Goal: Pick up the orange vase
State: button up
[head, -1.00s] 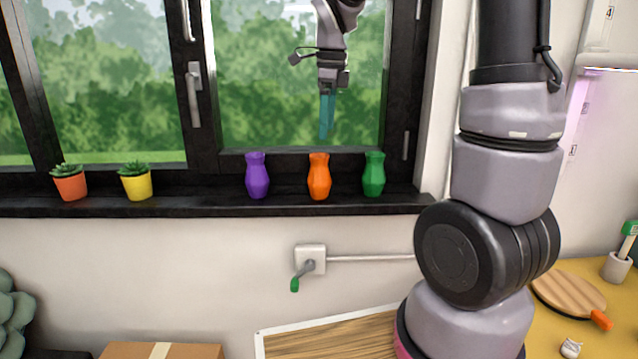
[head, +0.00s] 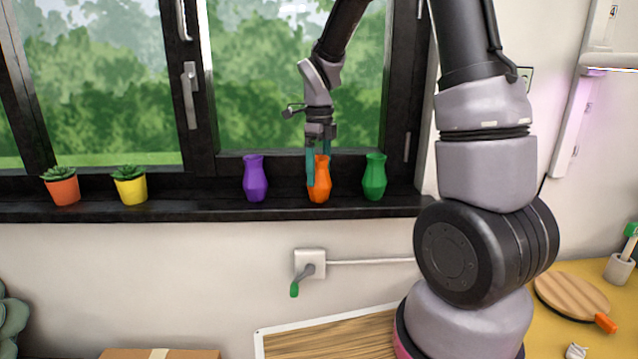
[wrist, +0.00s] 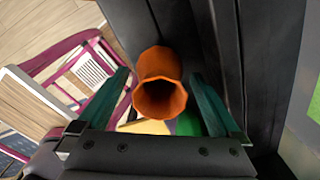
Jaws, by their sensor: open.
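The orange vase (head: 320,188) stands upright on the dark window sill, between the purple vase (head: 255,180) and the green vase (head: 374,178). My gripper (head: 318,182) points down over the orange vase, with its teal fingers apart and level with the vase's body. In the wrist view the vase's open mouth (wrist: 160,98) lies between the two fingers, with a visible gap on each side. A little of the green vase (wrist: 188,123) shows behind the right finger. Part of the orange vase is hidden by a finger in the head view.
The black sill (head: 210,208) is narrow and drops off at its front edge. The window frame and glass stand close behind. Two potted plants, orange (head: 62,190) and yellow (head: 131,189), stand at the left.

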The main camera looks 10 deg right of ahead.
jog(key=shift+f, duration=0.45)
jog(key=shift+c, duration=0.3)
jog(key=c, duration=1.3)
